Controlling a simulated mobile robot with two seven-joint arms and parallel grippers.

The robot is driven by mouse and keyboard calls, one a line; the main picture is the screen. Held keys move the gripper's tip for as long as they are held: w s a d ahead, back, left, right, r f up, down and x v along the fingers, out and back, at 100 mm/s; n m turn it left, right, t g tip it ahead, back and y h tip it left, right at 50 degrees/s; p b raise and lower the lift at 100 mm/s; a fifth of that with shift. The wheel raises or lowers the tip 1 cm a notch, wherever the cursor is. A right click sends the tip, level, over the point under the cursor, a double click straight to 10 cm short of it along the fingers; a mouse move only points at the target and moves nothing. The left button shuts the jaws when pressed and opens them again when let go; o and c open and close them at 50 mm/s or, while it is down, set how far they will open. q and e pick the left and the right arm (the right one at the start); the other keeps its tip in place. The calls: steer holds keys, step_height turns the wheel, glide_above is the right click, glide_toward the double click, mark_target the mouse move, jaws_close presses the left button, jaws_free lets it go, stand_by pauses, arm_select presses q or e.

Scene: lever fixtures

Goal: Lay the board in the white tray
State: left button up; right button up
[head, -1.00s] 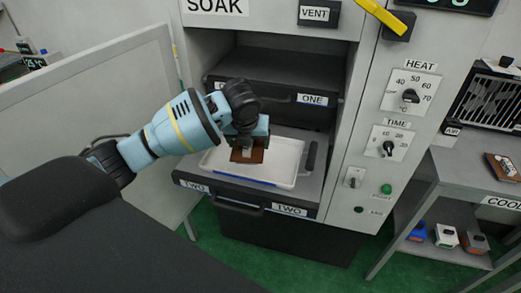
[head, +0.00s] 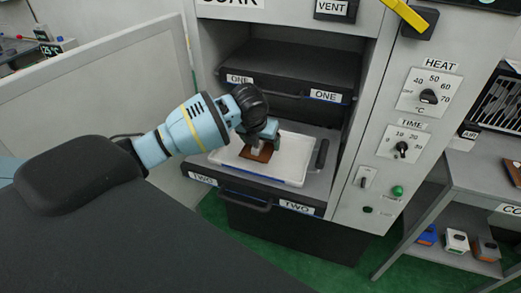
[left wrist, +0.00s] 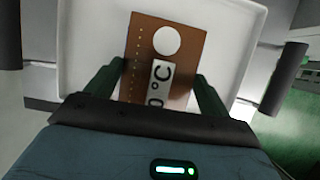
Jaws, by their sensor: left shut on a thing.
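The brown board (head: 256,154) is in my left gripper (head: 260,143), over the white tray (head: 297,163). In the left wrist view the board (left wrist: 191,47) shows a white round patch and a white label, with a finger on each side and the tray (left wrist: 93,30) behind it. The left gripper (left wrist: 163,85) is shut on the board. I cannot tell whether the board touches the tray floor. My right gripper is not in view.
The tray sits in the pulled-out lower drawer marked TWO (head: 247,199). The drawer marked ONE (head: 290,75) is just above. A cabinet panel with HEAT and TIME knobs (head: 402,149) stands to the right, then a grey shelf (head: 480,172).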

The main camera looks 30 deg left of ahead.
mark_target(260, 150)
arm_select(q)
steer(key=shift+f, duration=1.85)
steer(key=shift+f, duration=0.1)
steer(key=o, duration=0.9)
steer(key=shift+o, duration=0.2)
steer(key=v, duration=1.2)
steer(key=shift+s, duration=0.1)
